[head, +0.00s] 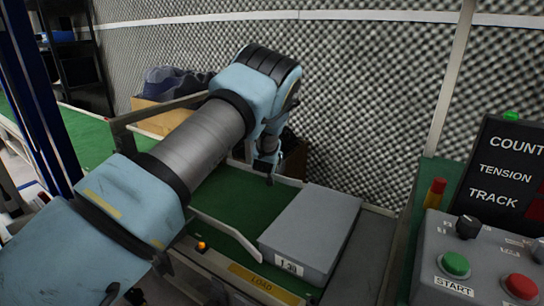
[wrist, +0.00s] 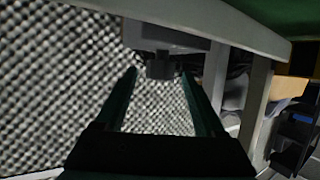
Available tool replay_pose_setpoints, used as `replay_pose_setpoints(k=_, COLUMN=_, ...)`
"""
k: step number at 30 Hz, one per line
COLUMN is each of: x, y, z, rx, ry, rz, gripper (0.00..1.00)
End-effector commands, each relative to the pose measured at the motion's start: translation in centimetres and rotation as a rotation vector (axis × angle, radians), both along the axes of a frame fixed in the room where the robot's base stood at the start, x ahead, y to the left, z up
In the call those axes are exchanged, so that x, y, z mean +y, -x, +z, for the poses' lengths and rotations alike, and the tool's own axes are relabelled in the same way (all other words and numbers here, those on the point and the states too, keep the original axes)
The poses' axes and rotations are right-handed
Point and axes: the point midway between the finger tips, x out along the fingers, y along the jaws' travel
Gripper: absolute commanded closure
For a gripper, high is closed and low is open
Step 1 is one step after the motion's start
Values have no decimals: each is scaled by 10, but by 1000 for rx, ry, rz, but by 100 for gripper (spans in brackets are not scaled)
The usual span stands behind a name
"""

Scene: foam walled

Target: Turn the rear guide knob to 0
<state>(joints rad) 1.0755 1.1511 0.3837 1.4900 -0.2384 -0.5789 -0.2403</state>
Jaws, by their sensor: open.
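My gripper (wrist: 160,74) is open in the wrist view, with one dark finger on each side of the picture's middle. A small dark knob (wrist: 160,69) shows between and beyond the fingertips, on the underside of a grey block (wrist: 168,38) as pictured. I cannot tell whether the fingers touch it, and its scale or pointer cannot be read. In the head view my gripper (head: 268,176) is small and partly hidden by my arm, at the far edge of the green belt (head: 235,200). The knob cannot be made out there.
A grey box (head: 315,225) with a number label sits on the belt's right part, with a metal guide rail (head: 215,226) in front. A control box (head: 490,262) with green and red buttons and a black knob stands at right. The foam wall (head: 370,100) is close behind.

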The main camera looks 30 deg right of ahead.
Motion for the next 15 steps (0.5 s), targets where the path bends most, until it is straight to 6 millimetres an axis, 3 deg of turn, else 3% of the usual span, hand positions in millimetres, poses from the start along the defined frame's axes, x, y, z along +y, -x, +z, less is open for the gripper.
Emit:
replay_pose_setpoints(k=8, x=0, y=-1, z=0, rx=0, ry=0, rz=0, gripper=30)
replay_pose_setpoints(k=15, x=0, y=-1, z=0, rx=1, ry=1, rz=0, gripper=57)
